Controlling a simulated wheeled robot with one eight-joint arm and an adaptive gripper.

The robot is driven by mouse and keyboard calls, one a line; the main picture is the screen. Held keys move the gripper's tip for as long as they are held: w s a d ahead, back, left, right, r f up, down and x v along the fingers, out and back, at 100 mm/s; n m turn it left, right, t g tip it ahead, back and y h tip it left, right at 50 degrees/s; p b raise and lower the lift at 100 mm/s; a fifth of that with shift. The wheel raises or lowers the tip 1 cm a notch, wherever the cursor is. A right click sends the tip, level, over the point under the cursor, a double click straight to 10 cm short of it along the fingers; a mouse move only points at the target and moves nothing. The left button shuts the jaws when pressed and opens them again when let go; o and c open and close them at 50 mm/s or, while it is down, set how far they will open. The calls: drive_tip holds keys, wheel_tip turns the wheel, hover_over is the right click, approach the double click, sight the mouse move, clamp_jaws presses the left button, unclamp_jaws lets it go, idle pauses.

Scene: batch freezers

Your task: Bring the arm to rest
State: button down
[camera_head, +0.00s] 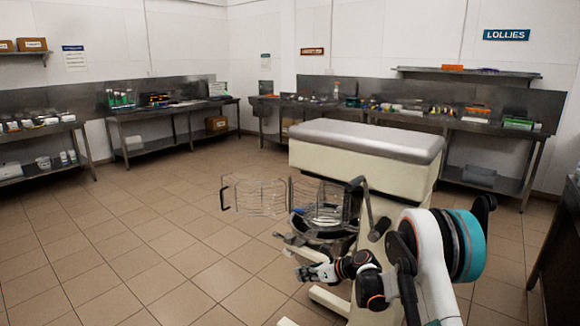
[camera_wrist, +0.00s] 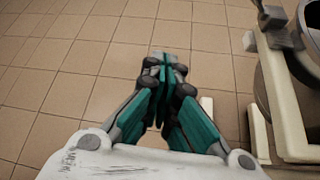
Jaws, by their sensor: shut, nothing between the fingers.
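My gripper (camera_wrist: 172,62) is shut and empty in the wrist view, its fingertips together above the tiled floor. In the head view, my gripper (camera_head: 305,272) shows small at the end of my arm, low in the picture, close to the front of the batch freezer (camera_head: 360,165). My arm is bent, with its white and teal links at the lower right. The freezer has a cream body and a grey top. Part of its cream frame (camera_wrist: 285,110) shows at the right of the wrist view, beside my gripper and apart from it.
A wire guard (camera_head: 255,194) stands swung out from the freezer's front, left of the machine. Steel benches (camera_head: 170,112) with many small items line the walls. A dark counter edge (camera_head: 560,240) is at the far right. The tiled floor (camera_head: 130,230) at left is clear.

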drive_tip(key=s+d+r+n+h, duration=0.25)
drive_tip(key=s+r+n, duration=0.45)
drive_tip(key=r, duration=0.4)
drive_tip(key=s+d+r+n+h, duration=0.25)
drive_tip(key=s+r+n, duration=0.25)
drive_tip(key=s+r, duration=0.55)
drive_tip(key=s+d+r+n+h, duration=0.1)
drive_tip(key=s+d+n, duration=0.2)
drive_tip(key=s, duration=0.6)
drive_tip(key=s+d+r+n+h, duration=0.1)
drive_tip(key=s+d+n+h, duration=0.1)
drive_tip(key=s+d+n, duration=0.2)
drive_tip(key=s+d+r+n+t+h, duration=0.1)
drive_tip(key=s+n, duration=0.6)
drive_tip(key=s, duration=0.8)
drive_tip(key=shift+s+d+r+n+h, duration=0.15)
drive_tip(key=shift+d+n+h, duration=0.35)
drive_tip(key=shift+d, duration=0.7)
